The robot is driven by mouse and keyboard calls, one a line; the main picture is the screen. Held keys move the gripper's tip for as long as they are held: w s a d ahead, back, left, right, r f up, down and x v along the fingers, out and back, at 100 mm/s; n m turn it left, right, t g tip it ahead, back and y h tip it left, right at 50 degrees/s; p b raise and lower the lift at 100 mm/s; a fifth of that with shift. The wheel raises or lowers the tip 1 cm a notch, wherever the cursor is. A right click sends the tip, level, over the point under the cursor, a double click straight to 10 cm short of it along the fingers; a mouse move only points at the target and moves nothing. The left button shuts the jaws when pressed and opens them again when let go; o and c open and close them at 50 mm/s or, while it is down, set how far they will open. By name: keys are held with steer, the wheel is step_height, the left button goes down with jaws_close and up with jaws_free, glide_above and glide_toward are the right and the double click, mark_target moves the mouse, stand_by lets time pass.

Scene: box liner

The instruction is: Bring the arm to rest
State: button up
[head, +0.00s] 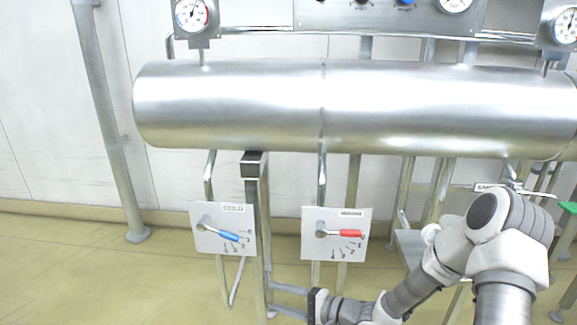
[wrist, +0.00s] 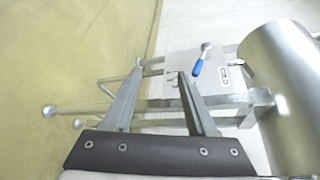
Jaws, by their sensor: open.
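My arm (head: 432,265) reaches in from the lower right in the head view. Its end sits low in front of the frame, below the panel with the red lever (head: 348,233). In the wrist view my gripper (wrist: 158,72) has its two fingers spread apart with nothing between them. The fingers point toward the frame under the tank. The plate marked COLD (wrist: 190,70) with its blue lever (wrist: 198,66) lies beyond the fingertips.
A large horizontal steel tank (head: 240,100) spans the head view, with gauges (head: 192,15) above it. The blue-lever panel (head: 222,230) is left of the red-lever one. Metal posts (head: 255,200) stand below the tank. The yellow floor (head: 80,270) at left is clear.

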steer(key=w+d+r+n+h, duration=0.4)
steer(key=d+r+n+h, duration=0.1)
steer(key=d+h, duration=0.5)
steer(key=s+d+r+n+t+h, duration=0.1)
steer(key=s+d+r+h, duration=0.4)
steer(key=d+r, duration=0.45)
steer(key=s+a+r+n+g, duration=0.1)
steer(key=s+r, duration=0.3)
steer(key=s, duration=0.4)
steer(key=s+a+r+n+g+y, duration=0.1)
steer(key=s+a+r, duration=0.1)
steer(key=s+r, duration=0.35)
steer(key=s+a+r+n+g, duration=0.1)
steer(key=s+r+n, duration=0.1)
steer(key=s, duration=0.8)
step_height(320, 180, up, 18)
steer(key=p, duration=1.9)
steer(key=shift+w+d+m, duration=0.2)
steer(key=shift+w+m, duration=0.1)
steer(key=shift+w, duration=0.1)
